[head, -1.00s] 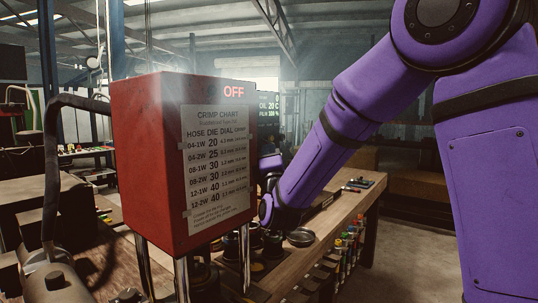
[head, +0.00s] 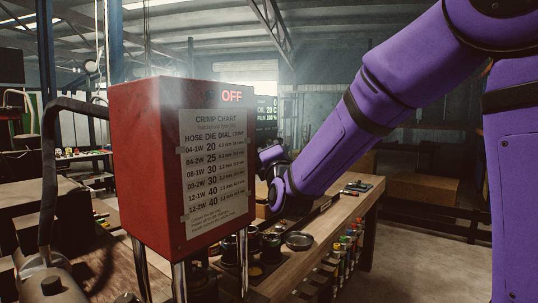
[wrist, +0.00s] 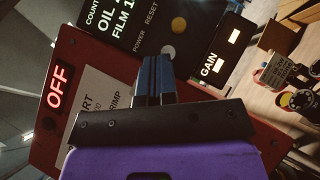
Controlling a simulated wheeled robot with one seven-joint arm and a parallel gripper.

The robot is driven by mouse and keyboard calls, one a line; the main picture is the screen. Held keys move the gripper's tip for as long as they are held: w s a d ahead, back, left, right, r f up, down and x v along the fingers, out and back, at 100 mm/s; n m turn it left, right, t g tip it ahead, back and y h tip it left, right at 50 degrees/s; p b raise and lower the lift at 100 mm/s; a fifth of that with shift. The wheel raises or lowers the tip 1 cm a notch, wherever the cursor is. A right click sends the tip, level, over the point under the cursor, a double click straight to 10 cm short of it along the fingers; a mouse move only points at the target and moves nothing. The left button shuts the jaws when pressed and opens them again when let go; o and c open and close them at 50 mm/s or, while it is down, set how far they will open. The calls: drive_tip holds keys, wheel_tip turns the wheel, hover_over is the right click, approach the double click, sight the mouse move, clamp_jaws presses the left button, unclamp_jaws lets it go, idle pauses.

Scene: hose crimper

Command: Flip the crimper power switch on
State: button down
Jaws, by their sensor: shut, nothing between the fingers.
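The red crimper box (head: 150,160) stands at the left of the head view, with a crimp chart and a lit red OFF sign (head: 231,96) on it. The OFF sign also shows in the wrist view (wrist: 57,86). In the wrist view, a black control panel (wrist: 205,45) carries a POWER label (wrist: 139,41) beside a pale round control (wrist: 167,52), and a RESET label beside another round control (wrist: 178,25). My gripper (wrist: 156,62) is shut and empty, its blue fingertips close to the POWER control in the picture; contact cannot be told.
A wooden bench (head: 330,220) runs behind and right of the box, with a round dish (head: 299,240) and small dark parts on it. Coloured items hang along its front edge. A GAIN panel (wrist: 222,57) sits beside the controls. Open floor lies at the right.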

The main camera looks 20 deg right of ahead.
drive_tip(key=shift+r, duration=0.75)
idle(0.8)
